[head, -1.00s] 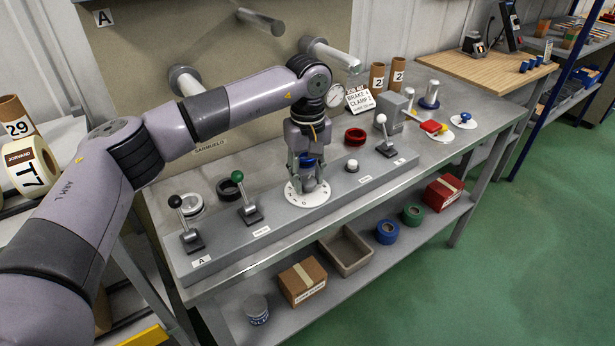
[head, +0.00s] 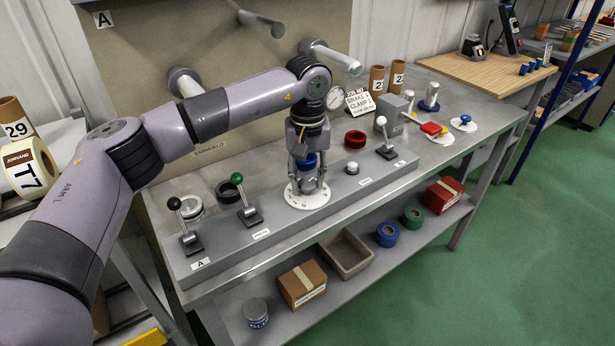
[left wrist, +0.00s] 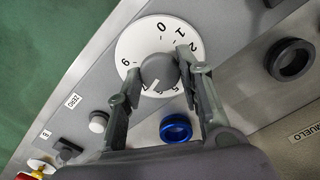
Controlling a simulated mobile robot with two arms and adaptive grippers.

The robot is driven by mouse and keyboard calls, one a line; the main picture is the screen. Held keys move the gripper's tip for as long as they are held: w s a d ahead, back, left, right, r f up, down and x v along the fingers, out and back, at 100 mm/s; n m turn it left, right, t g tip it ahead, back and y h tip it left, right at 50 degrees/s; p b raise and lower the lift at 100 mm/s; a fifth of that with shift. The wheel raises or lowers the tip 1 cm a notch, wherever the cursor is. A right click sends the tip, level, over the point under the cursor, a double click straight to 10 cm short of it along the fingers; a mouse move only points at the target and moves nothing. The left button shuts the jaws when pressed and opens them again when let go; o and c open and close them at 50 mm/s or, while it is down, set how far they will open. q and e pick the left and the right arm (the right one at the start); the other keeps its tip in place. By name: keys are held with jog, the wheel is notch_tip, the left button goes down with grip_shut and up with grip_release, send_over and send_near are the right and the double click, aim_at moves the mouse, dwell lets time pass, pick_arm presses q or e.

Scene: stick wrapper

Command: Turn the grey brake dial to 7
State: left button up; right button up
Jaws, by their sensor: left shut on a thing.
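The grey brake dial (head: 309,184) sits on a round white number plate (head: 306,201) on the grey panel. My left gripper (head: 308,182) points down from above and is shut on it. In the left wrist view the dial's round knob (left wrist: 158,71) is between the two fingertips (left wrist: 157,76). A light mark on the knob points toward the lower left of the plate. The 0, 1 and 2 are readable on the plate's far side. Some numbers are partly hidden by the knob and fingers, so I cannot tell exactly which number the mark meets. My right gripper is not in view.
A blue ring (left wrist: 176,128) lies close behind the dial. A green-knobbed lever (head: 246,200) stands left of it, a white button (head: 352,168) and white-knobbed lever (head: 384,138) right. A red ring (head: 355,138) lies behind the panel.

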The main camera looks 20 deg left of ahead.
aim_at(307, 182)
pick_arm(q)
jog(key=o, duration=1.2)
jog(key=shift+c, duration=0.2)
jog(key=shift+r, duration=0.2)
notch_tip(307, 182, up, 12)
jog(key=shift+f, duration=0.15)
